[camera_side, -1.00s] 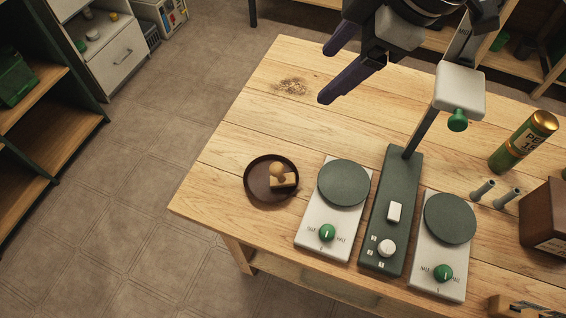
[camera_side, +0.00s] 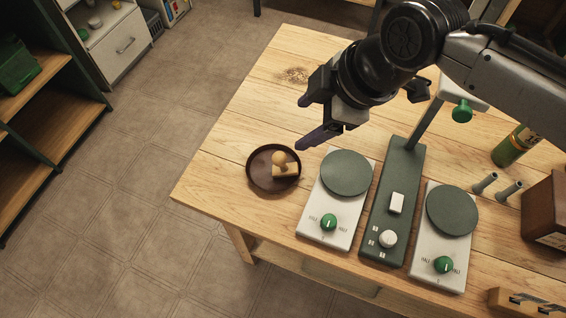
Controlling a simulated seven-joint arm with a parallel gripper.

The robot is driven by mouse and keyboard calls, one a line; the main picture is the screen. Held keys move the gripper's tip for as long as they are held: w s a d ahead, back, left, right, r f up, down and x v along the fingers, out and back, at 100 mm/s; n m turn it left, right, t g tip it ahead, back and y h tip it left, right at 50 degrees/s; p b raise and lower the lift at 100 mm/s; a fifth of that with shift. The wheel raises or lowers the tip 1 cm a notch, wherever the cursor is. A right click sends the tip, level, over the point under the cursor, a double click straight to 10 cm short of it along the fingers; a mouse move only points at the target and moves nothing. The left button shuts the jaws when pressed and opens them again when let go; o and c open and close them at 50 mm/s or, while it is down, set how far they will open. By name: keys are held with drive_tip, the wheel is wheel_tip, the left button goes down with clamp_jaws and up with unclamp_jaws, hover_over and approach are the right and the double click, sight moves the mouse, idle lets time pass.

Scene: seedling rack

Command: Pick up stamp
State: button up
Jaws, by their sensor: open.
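The stamp (camera_side: 284,167) has a wooden block base and a round tan knob. It sits upright in a dark brown round saucer (camera_side: 256,182) near the left front part of the table. My gripper (camera_side: 303,124) is above the table, up and to the right of the stamp in the picture. Its two dark purple fingers are spread apart with nothing between them. The fingers point to the left, and the stamp is clear of them.
Right of the saucer stands a device with two round grey-green plates (camera_side: 346,173) and green knobs, with a tall post (camera_side: 424,125) behind. A green canister (camera_side: 512,147) and a brown box (camera_side: 546,212) are farther right. The wooden table (camera_side: 228,150) is bare left of my gripper.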

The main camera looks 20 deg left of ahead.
approach(281, 158)
drive_tip(key=x, duration=0.5)
drive_tip(key=shift+a+r, duration=0.1)
drive_tip(key=shift+a, duration=0.15)
drive_tip(key=shift+d+x, duration=0.1)
drive_tip(key=shift+x, duration=1.5)
drive_tip(key=shift+d+x, duration=0.15)
drive_tip(key=shift+x, duration=1.4)
clamp_jaws()
